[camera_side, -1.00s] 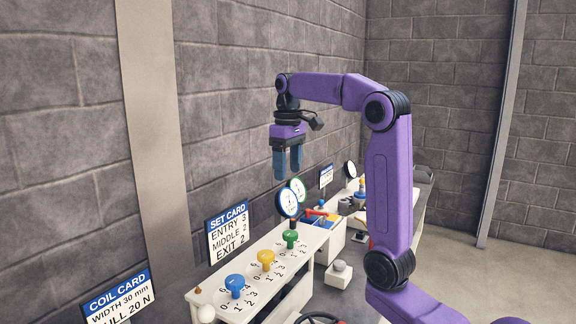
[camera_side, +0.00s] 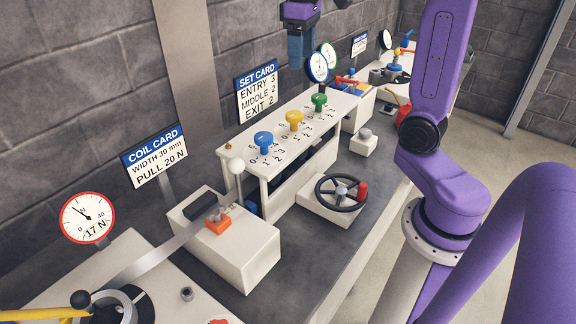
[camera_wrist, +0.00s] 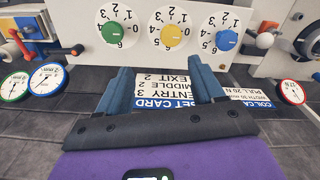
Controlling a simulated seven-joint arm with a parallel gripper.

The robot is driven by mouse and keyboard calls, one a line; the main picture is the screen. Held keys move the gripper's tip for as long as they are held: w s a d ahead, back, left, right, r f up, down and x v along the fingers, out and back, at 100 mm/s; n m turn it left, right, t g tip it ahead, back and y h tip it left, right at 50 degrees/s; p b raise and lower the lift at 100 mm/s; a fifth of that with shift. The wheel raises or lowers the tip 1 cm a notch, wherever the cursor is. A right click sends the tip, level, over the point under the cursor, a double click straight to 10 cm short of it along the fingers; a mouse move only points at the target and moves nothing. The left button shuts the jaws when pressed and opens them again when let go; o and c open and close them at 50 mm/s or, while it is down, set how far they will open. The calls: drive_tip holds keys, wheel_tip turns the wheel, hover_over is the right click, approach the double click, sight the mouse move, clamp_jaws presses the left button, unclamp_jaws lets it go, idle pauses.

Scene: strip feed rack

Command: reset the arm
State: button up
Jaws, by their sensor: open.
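My gripper (camera_side: 300,60) hangs in the air with its blue fingers pointing down, near the back wall and left of the two round dials; its upper part is cut off by the top edge. In the wrist view my gripper (camera_wrist: 164,82) has its two fingers wide apart, with nothing between them. Beyond them are the set card (camera_wrist: 168,88), upside down, and the rack's green knob (camera_wrist: 114,32), yellow knob (camera_wrist: 171,35) and blue knob (camera_wrist: 226,40). My fingers look clear of all these.
The white roller rack (camera_side: 275,160) stands on the grey bench. Nearby are a handwheel (camera_side: 341,192), a white-balled lever (camera_side: 236,166), an orange clamp (camera_side: 217,224) on a strip and a gauge (camera_side: 87,216) reading 17 N. The coil card (camera_side: 154,155) stands behind. The air over the bench front looks free.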

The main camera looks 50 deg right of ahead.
drive_tip(key=s+a+f+n, duration=0.3)
drive_tip(key=s+a+f, duration=0.1)
drive_tip(key=s, duration=0.3)
drive_tip(key=s+a+f+n, duration=0.3)
drive_tip(key=s+a+f, duration=0.1)
drive_tip(key=s, duration=0.4)
drive_tip(key=s+a+f+n, duration=0.3)
drive_tip(key=s+a+f, duration=0.2)
drive_tip(key=s, duration=0.3)
drive_tip(key=shift+s+f+n, duration=0.25)
drive_tip(key=shift+f+n, duration=0.15)
